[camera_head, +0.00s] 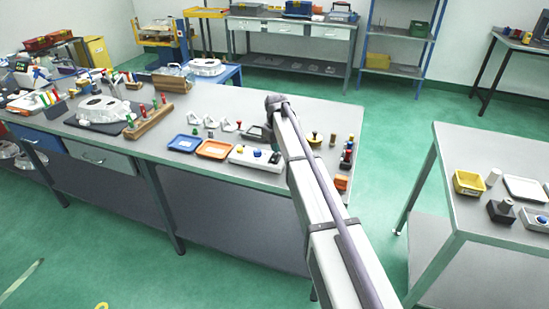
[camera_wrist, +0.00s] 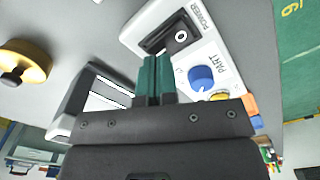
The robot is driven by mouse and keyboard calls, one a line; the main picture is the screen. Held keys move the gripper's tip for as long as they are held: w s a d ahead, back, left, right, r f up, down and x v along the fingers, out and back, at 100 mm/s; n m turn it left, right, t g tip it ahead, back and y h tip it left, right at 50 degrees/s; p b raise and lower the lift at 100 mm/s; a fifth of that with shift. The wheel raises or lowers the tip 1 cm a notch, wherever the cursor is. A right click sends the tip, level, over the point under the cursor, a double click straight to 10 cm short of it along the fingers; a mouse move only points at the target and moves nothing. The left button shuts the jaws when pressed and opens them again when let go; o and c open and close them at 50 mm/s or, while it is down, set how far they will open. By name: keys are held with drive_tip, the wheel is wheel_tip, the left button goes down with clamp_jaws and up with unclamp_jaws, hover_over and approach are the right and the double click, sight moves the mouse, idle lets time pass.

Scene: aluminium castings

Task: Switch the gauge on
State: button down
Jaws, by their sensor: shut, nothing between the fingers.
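The white control panel (camera_wrist: 205,52) carries the printed words POWER and PART, a black rocker switch (camera_wrist: 181,37) with a white ring mark, a blue knob (camera_wrist: 201,78) and a yellow button (camera_wrist: 219,97). The panel also shows in the head view (camera_head: 243,157) near the bench's front edge. A gauge with a pale display (camera_wrist: 102,95) lies beside the panel in the wrist view. My gripper (camera_wrist: 156,58) has green fingers, shut and empty, with the tips close to the rocker's near end. I cannot tell whether they touch it. My arm hides part of this area in the head view.
A brass-coloured disc with a knob (camera_wrist: 22,63) stands left of the gauge in the wrist view. Blue (camera_head: 184,143) and orange (camera_head: 214,149) trays lie left of the panel. Several small coloured parts stand at the bench's right end. A second table (camera_head: 460,215) is further right.

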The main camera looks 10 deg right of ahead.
drive_tip(key=shift+f+b, duration=0.9)
drive_tip(key=shift+f, duration=0.05)
drive_tip(key=shift+r, duration=0.1)
wheel_tip(320, 180, up, 7)
drive_tip(key=p, duration=0.7)
drive_tip(key=shift+r, duration=0.1)
drive_tip(key=s+m, duration=0.6)
drive_tip(key=s, duration=3.1)
drive_tip(key=shift+s, duration=0.3)
